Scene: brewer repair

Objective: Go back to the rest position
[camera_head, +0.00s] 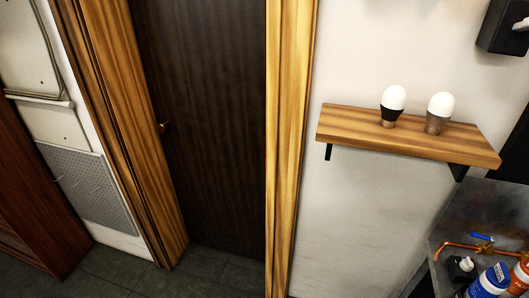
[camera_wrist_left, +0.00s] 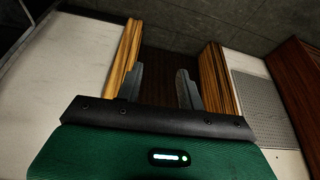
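My left gripper (camera_wrist_left: 160,88) shows in the left wrist view. Its two grey fingers stand apart with nothing between them, and the dark door and wooden frame lie beyond. Neither of my grippers shows in the head view. My right gripper is in no view.
A wooden shelf (camera_head: 345,126) on the white wall holds two bulbs, one with a black collar (camera_head: 393,98) and one with a grey base (camera_head: 439,108). A dark door (camera_head: 205,110) stands in a wooden frame. A metal surface (camera_head: 470,210) with a copper pipe and bottles is at lower right.

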